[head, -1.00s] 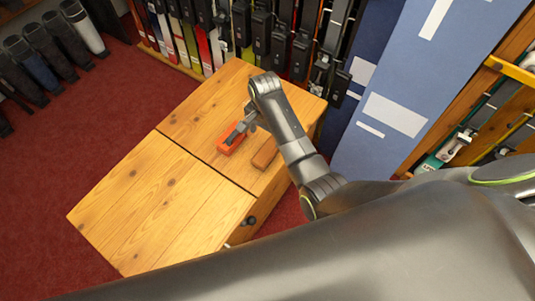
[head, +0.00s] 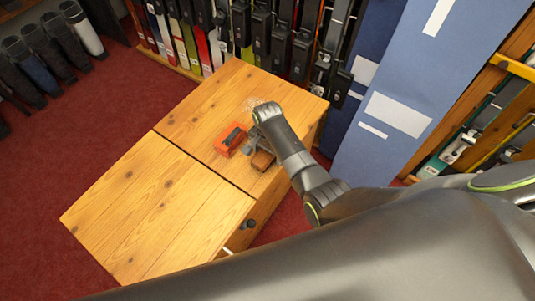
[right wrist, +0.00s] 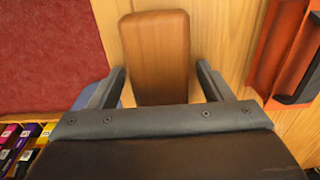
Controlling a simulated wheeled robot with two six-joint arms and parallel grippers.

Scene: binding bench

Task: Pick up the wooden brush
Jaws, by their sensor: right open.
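The wooden brush (head: 262,160) is a small brown block lying on the wooden bench top. In the right wrist view the brush (right wrist: 156,55) shows as a smooth brown bar with rounded edges. Its near end lies between the two fingers of my right gripper (right wrist: 160,88), which is open. There is a gap between the brush and each finger. In the head view my right gripper (head: 254,146) is low over the bench beside the brush, partly hidden by my wrist. My left gripper is not in view.
An orange tool with a dark insert (head: 231,140) lies just left of my right gripper on the bench (head: 160,200). A light speckled patch (head: 252,103) is behind my wrist. The bench's left part is clear. Hanging skis or boards and a blue panel (head: 400,80) stand behind.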

